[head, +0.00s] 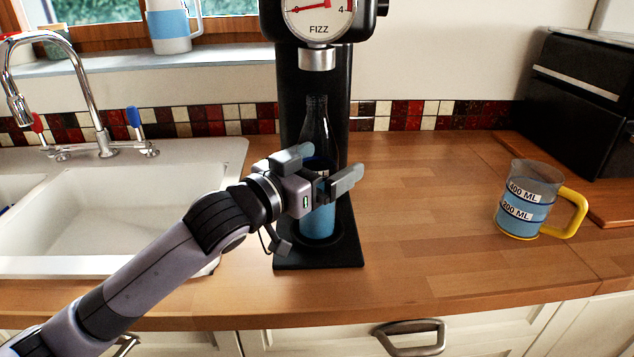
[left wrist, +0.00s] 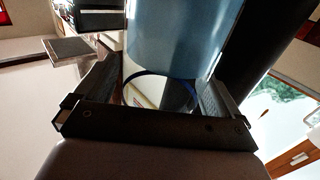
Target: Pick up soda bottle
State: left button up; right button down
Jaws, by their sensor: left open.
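The soda bottle (head: 317,222) is a clear bottle with a dark neck and blue liquid in its lower part. It stands upright on the black base of the soda machine (head: 345,255), under the nozzle. My left gripper (head: 328,165) is open at the bottle's mid-height, with its fingers on either side of it and hiding its middle. In the left wrist view the bottle (left wrist: 170,40) shows between the two open fingers (left wrist: 150,85). I cannot tell whether either finger touches it. My right gripper is in neither view.
A measuring cup (head: 526,205) with blue liquid and a yellow handle stands on the wooden counter at right. A black box (head: 575,110) is behind it. The white sink (head: 110,220) and faucet (head: 85,80) are at left. The counter between machine and cup is clear.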

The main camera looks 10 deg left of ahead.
pick_arm(q)
jog(key=c, duration=1.4)
jog(key=shift+r, duration=0.15)
